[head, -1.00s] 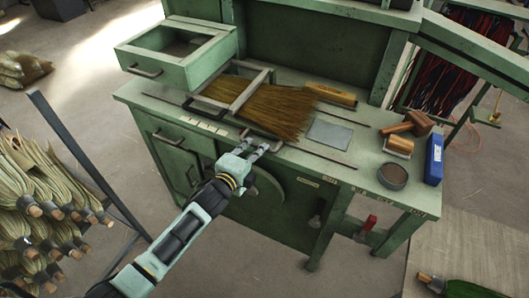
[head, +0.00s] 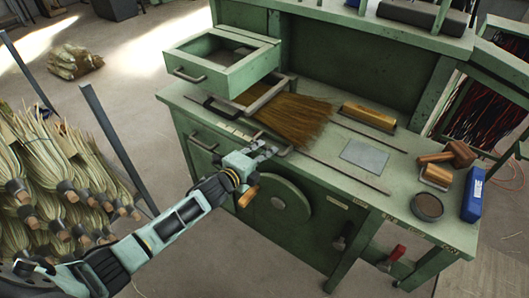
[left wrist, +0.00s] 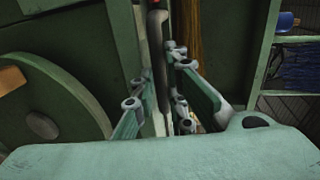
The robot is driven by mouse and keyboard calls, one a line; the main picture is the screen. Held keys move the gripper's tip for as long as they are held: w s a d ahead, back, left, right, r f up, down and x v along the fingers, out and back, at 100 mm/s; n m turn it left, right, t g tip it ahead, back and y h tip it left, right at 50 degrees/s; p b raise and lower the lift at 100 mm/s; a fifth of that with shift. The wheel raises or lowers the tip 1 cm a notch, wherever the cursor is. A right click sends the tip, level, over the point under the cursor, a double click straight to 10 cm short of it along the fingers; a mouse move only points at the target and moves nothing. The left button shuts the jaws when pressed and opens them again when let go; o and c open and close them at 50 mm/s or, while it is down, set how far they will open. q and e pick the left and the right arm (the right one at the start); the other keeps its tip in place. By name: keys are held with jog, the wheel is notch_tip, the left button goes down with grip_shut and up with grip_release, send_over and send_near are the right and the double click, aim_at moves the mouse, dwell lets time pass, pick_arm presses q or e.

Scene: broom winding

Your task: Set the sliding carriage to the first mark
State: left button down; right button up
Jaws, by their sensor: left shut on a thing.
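The sliding carriage (head: 265,96) is a grey metal frame on the green bench, lying around a bundle of brown broom bristles (head: 295,118). The open drawer hides part of it. A pale strip with marks (head: 234,131) runs along the bench's front edge, left of my gripper; I cannot tell which mark the carriage lines up with. My left gripper (head: 262,150) is at the front edge, shut on the carriage's near end. In the left wrist view its fingers (left wrist: 160,100) close around a narrow grey bar, with bristles (left wrist: 190,35) beyond. My right gripper is not in view.
An open green drawer (head: 227,78) overhangs the carriage. A crank wheel (head: 278,203) with a wooden handle is below my gripper. A brush block (head: 368,116), grey plate (head: 364,155), mallet (head: 450,154), round tin (head: 427,207) and blue box (head: 473,195) lie to the right.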

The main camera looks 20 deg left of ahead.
pick_arm(q)
jog(key=c, duration=1.8)
grip_release()
jog(key=shift+o, duration=0.2)
jog(key=v, duration=1.2)
jog(key=shift+f, duration=0.1)
jog(key=s+a+f+n+g+y, duration=0.1)
jog(key=s+a+f+n+g, duration=0.2)
jog(key=f, duration=0.7)
jog(key=s+a+f+n+g+y, duration=0.15)
jog(key=s+f+n, duration=0.3)
jog(key=f, duration=0.55)
jog(key=s+a+f+n+g+y, duration=0.1)
jog(key=s+a+f+n+y, duration=0.3)
jog(key=f, duration=0.6)
jog(key=s+d+f+n+g, duration=0.2)
jog(key=s+f, duration=0.4)
jog(key=s, duration=0.6)
jog(key=s+d+f+n+g+h, duration=0.1)
jog(key=s+d+f+n+g, duration=0.2)
jog(key=s, duration=0.9)
jog(key=s+d+f+n+g, duration=0.2)
jog(key=s+d+f+g, duration=0.1)
jog(key=s+f, duration=0.6)
jog(key=s, duration=0.2)
jog(key=shift+s+f+n+h, duration=0.35)
jog(key=shift+s+f, duration=0.05)
